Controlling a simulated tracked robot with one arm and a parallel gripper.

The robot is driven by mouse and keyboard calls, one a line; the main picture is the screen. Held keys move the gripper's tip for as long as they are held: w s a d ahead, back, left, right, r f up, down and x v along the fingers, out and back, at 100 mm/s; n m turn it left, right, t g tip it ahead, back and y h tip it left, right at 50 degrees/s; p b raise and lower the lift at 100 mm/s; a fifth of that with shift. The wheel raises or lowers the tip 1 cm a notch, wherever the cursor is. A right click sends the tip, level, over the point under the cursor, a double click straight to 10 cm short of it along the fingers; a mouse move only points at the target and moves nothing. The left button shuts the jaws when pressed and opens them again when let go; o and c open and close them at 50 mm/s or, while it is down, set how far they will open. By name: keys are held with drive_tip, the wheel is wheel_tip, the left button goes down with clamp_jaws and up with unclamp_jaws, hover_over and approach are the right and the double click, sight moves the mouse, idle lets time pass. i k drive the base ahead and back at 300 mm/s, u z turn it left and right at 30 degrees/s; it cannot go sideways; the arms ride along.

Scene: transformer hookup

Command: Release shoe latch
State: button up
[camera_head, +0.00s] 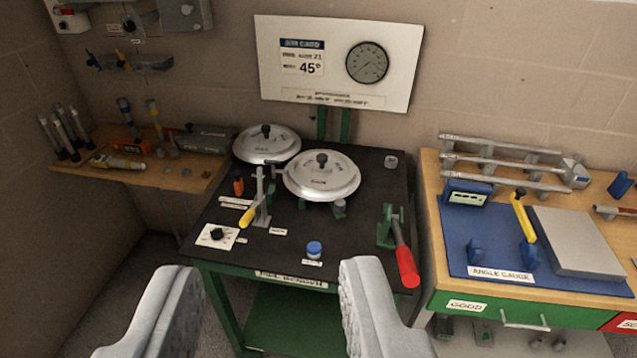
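My gripper (268,275) shows as two grey ribbed fingers at the bottom, spread wide apart with nothing between them. Beyond it stands a green-framed bench with a black top (285,258). A lever with a yellow handle (249,215) stands on the left of the top, beside an upright grey bracket. A green clamp with a red handle (405,265) sits at the right edge, its handle angled down towards the front. No readable label tells which of these is the shoe latch. Two round silver discs (321,178) (267,144) with black knobs stand at the back. My gripper touches none of these.
A blue knob (314,249) and a black dial (217,234) are near the bench's front. A gauge board (338,63) reading 45° hangs behind. A wooden table with an angle gauge mat (490,245) is right; a tool shelf (165,180) is left.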

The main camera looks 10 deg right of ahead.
sight(273, 163)
drive_tip(key=u, duration=0.45)
drive_tip(key=i, duration=1.8)
drive_tip(key=z, duration=0.6)
